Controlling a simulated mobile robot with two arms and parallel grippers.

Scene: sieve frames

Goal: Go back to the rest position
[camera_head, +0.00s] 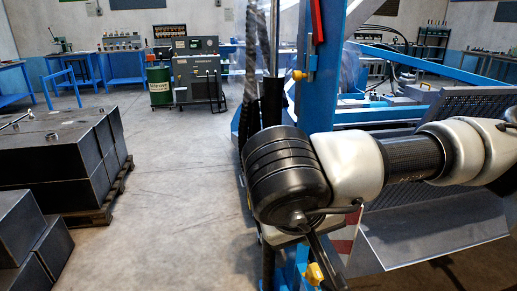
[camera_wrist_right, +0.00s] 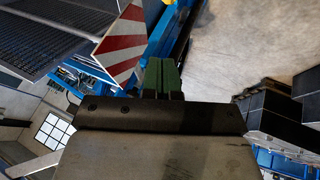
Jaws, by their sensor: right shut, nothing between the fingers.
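My right arm (camera_head: 350,165) comes in from the right edge of the head view and crosses in front of the blue machine frame (camera_head: 354,60). Its black rounded joint is near the middle of the picture. In the right wrist view, the green fingers of my right gripper (camera_wrist_right: 168,78) are together and hold nothing. They point past a red-and-white striped panel (camera_wrist_right: 118,48) and a blue beam (camera_wrist_right: 172,35). I cannot clearly make out the right gripper's fingers in the head view. My left gripper does not show.
Dark boxes on a pallet (camera_head: 92,150) stand at the left. A green drum (camera_head: 159,86) and a grey cabinet (camera_head: 198,72) stand at the back. Grey sheet metal (camera_head: 430,225) lies under the arm. The concrete floor (camera_head: 165,190) between boxes and machine is clear.

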